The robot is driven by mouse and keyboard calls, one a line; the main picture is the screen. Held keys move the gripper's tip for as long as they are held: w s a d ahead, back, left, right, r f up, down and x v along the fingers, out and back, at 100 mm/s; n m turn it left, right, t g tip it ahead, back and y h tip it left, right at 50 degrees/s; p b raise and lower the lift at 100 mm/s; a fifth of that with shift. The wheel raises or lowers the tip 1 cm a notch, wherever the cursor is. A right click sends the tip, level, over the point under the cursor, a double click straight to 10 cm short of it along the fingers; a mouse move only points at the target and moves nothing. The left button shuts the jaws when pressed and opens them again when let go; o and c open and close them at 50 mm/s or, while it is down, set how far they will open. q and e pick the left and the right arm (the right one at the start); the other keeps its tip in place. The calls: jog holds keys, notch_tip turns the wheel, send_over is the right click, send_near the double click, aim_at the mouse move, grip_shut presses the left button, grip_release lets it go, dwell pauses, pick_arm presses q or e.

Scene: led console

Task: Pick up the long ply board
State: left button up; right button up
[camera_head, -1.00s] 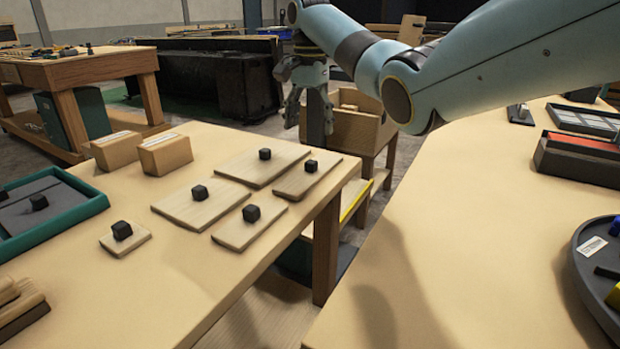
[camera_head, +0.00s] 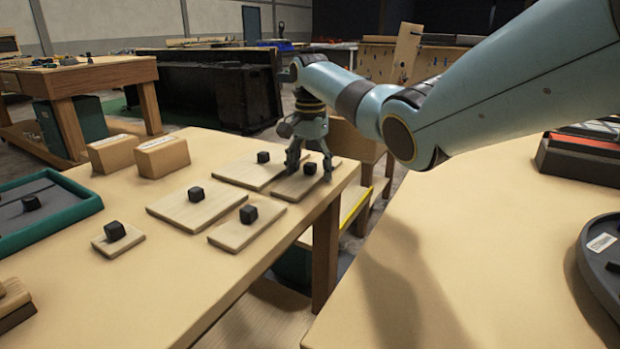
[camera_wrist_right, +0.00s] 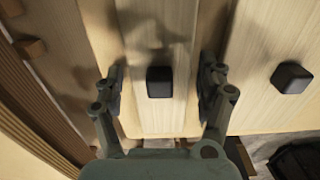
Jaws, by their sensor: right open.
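Several flat ply boards, each with a black knob, lie on the left table. The board at the right end of the group (camera_head: 292,189) lies under my right gripper (camera_head: 309,172), which is open and points down. In the right wrist view, this pale board (camera_wrist_right: 160,118) is a narrow strip, and its black knob (camera_wrist_right: 160,82) stands between the two spread fingers with gaps on both sides. Another board lies behind it (camera_head: 238,173). I cannot tell for sure which board is the long one. My left gripper is not in view.
More boards lie in front (camera_head: 235,235), to the left (camera_head: 180,208) and at the small front spot (camera_head: 105,244). A gap separates this table from the right one.

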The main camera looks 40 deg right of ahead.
jog(key=shift+c, duration=0.4)
jog(key=c, duration=1)
jog(key=shift+o, duration=0.2)
